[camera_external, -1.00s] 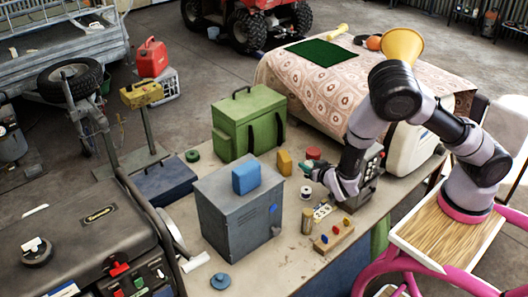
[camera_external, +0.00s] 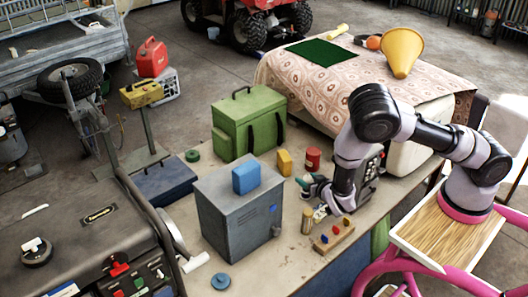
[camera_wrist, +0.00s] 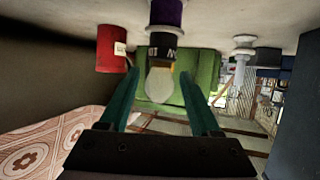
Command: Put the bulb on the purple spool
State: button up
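The purple spool (camera_wrist: 166,13) stands on the bench at the top of the wrist view, which is upside down. The bulb (camera_wrist: 160,86), with pale round glass and a dark lettered collar, is lined up directly over the spool's pale flange and seems to rest upright on it; I cannot confirm the contact. My gripper (camera_wrist: 160,74) has its teal fingers on either side of the glass, with gaps showing on both sides. In the external view my gripper (camera_external: 303,184) is low over the bench, and the bulb and spool are hidden there.
A red can (camera_external: 313,158) and a yellow block (camera_external: 284,162) stand behind my gripper. A grey metal box (camera_external: 237,213) is to the left, with a green case (camera_external: 248,122) behind it. A small brown cylinder (camera_external: 307,221) and a wooden block with knobs (camera_external: 333,236) are in front.

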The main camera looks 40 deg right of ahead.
jog(key=shift+r, duration=0.1)
jog(key=shift+s+r, duration=0.1)
jog(key=shift+r, duration=0.05)
jog(key=v, duration=1.2)
jog(key=w+r+m+g+y, duration=0.3)
jog(key=w+r+g+y, duration=0.15)
jog(key=r, duration=0.55)
jog(key=d+r+n+y, duration=0.1)
jog(key=d+r+y, duration=0.4)
jog(key=r, duration=1)
jog(key=s+d+r+h, duration=0.1)
jog(key=s+d+r, duration=0.4)
jog(key=s+d, duration=0.3)
jog(key=s+d+r+n+g+h, duration=0.1)
jog(key=s+d+r+h, duration=0.1)
jog(key=s+d+r, duration=0.4)
jog(key=s+d, duration=0.2)
jog(key=s, duration=0.2)
jog(key=shift+d+r, duration=0.25)
jog(key=shift+d, duration=0.15)
